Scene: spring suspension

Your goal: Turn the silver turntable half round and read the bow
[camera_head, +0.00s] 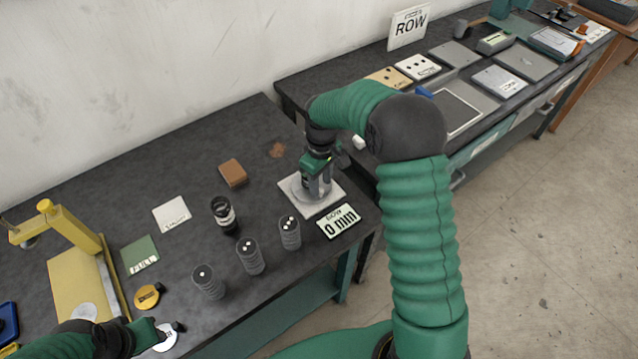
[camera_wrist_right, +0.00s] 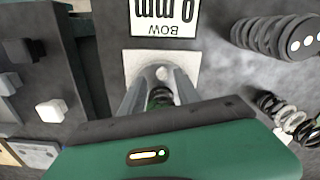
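The silver turntable (camera_head: 299,188) is a round disc on a pale square plate, at the front right of the near bench. My right gripper (camera_head: 318,187) points down over it. In the right wrist view its fingers (camera_wrist_right: 160,82) stand apart on either side of a dark, ringed upright piece (camera_wrist_right: 160,98). I cannot tell whether they touch it. The bow readout (camera_head: 339,221) in front of the plate shows "0 mm"; it appears upside down in the wrist view (camera_wrist_right: 165,15). My left gripper (camera_head: 165,331) is low at bottom left, by a white disc; its fingers are unclear.
Several dark springs (camera_head: 250,256) stand left of the turntable. A brown block (camera_head: 232,173), a white card (camera_head: 171,214), a green "FULL" card (camera_head: 139,255) and a yellow press (camera_head: 83,280) are farther left. A second bench with a "ROW" sign (camera_head: 409,26) adjoins at right.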

